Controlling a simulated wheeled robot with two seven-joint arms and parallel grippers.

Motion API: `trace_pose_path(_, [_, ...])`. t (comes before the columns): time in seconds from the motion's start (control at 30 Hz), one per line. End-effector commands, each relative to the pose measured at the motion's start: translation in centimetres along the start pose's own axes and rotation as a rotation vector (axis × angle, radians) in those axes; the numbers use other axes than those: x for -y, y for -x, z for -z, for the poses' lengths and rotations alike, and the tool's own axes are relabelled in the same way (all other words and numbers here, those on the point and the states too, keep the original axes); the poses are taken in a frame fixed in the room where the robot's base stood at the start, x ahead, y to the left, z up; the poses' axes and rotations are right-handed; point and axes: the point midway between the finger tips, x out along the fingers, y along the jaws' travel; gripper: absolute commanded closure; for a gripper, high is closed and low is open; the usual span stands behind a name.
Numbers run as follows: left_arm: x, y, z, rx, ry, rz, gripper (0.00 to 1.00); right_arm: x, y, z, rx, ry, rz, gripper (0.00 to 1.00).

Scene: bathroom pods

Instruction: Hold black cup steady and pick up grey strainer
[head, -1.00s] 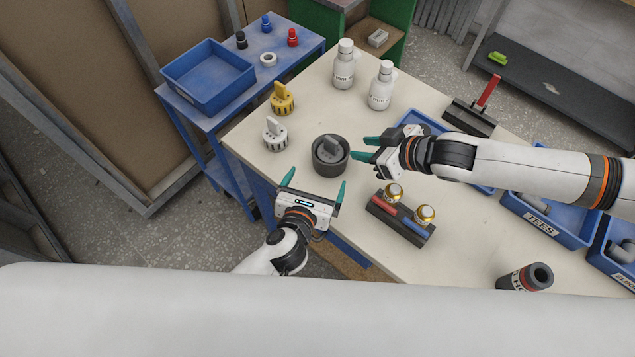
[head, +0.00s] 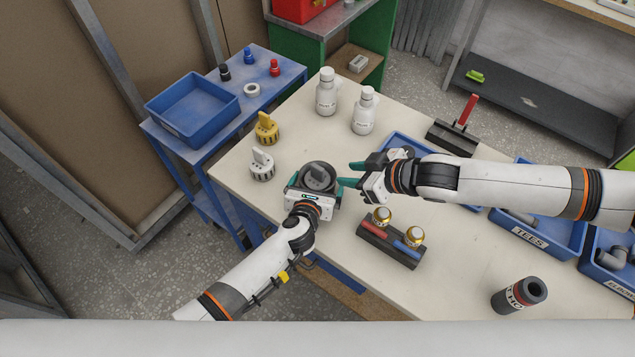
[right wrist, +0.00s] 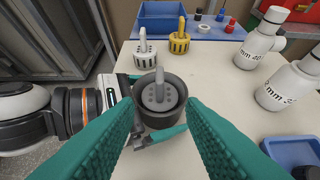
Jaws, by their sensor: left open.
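The black cup (head: 333,184) stands upright near the table's front left edge. The grey strainer (head: 317,173) sits inside it, its handle sticking up; it also shows in the right wrist view (right wrist: 158,90). My left gripper (head: 314,190) is at the cup's near side, fingers spread around the cup. In the right wrist view one teal finger passes along the cup's lower side; whether it touches is unclear. My right gripper (head: 351,174) is open and empty, just right of the cup. In its wrist view the cup lies ahead, between the spread fingertips.
A white strainer (head: 262,167) and a yellow strainer (head: 266,130) stand left of and behind the cup. Two white bottles (head: 326,95) (head: 363,114) stand at the back. A black holder (head: 388,245) with gold-topped items stands to the front right. Blue bins (head: 542,240) line the right.

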Motion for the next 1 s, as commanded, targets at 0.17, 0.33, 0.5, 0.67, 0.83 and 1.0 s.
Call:
trace_pose_path(0.17, [0.0, -0.1, 0.0, 0.0, -0.001, -0.001, 0.0, 0.0, 0.0, 0.0, 0.0, 0.0, 0.0, 0.64])
trace_pose_path(0.33, [0.0, -0.1, 0.0, 0.0, -0.001, -0.001, 0.15, 0.0, 0.0, 0.0, 0.0, 0.0, 0.0, 0.64])
trace_pose_path(0.5, [0.0, 0.0, 0.0, 0.0, -0.001, -0.001, 0.43, 0.0, 0.0, 0.0, 0.0, 0.0, 0.0, 0.64])
trace_pose_path(0.67, [0.0, 0.0, 0.0, 0.0, -0.001, -0.001, 0.47, 0.0, 0.0, 0.0, 0.0, 0.0, 0.0, 0.64])
trace_pose_path(0.83, [0.0, 0.0, -0.1, 0.0, -0.001, -0.001, 0.47, 0.0, -0.4, -0.6, -0.005, 0.012, 0.012, 0.64])
trace_pose_path(1.0, [0.0, 0.0, -0.1, 0.0, -0.001, -0.001, 0.47, 0.4, -2.0, -3.3, -0.049, 0.056, 0.079, 0.64])
